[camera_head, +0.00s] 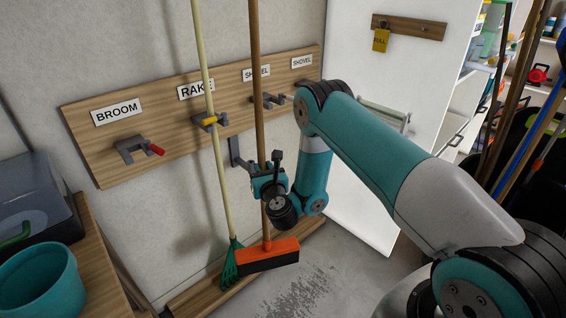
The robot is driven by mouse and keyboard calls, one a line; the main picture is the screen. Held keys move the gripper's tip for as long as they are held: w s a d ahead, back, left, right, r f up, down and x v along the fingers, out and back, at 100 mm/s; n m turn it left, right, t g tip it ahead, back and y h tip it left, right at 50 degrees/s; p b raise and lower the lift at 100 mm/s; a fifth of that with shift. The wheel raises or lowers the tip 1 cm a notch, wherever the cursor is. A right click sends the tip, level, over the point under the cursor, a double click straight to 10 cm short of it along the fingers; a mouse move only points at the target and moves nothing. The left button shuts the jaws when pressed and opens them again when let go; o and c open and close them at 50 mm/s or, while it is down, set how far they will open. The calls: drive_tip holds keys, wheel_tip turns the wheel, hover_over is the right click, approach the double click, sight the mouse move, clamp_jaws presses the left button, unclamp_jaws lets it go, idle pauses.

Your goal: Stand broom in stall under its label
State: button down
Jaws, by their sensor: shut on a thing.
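The broom has a long brown handle (256,85) and an orange head (268,247) with dark bristles. It stands nearly upright, head down. My gripper (264,176) is shut on the lower handle, partly hidden by my wrist. The handle passes in front of the board near the first shovel label (256,73). I cannot tell whether the bristles touch the ledge or floor. The BROOM label (117,110) is at the board's left end. Below it, the broom stall's grey holder (130,150) with a red-tipped latch (157,150) is empty.
A rake with a pale handle (212,90) and green head (231,263) stands under the RAKE label (194,90), between broom and broom stall. A wooden ledge (190,298) runs along the wall's foot. A teal bucket (42,280) stands at lower left. Long-handled tools crowd the right.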

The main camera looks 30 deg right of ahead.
drive_tip(key=s+a+f+n+y+b, duration=0.2)
drive_tip(key=s+a+f+y+b, duration=0.2)
drive_tip(key=a+f+b, duration=0.8)
drive_tip(key=s+a+f+n+y+b, duration=0.3)
drive_tip(key=s+a+f+b, duration=0.2)
drive_tip(key=a+f+b, duration=0.7)
wheel_tip(320, 180, down, 4)
drive_tip(key=shift+s+a+y+b, duration=0.15)
drive_tip(key=shift+a+y+b, duration=0.25)
drive_tip(key=shift+b, duration=0.65)
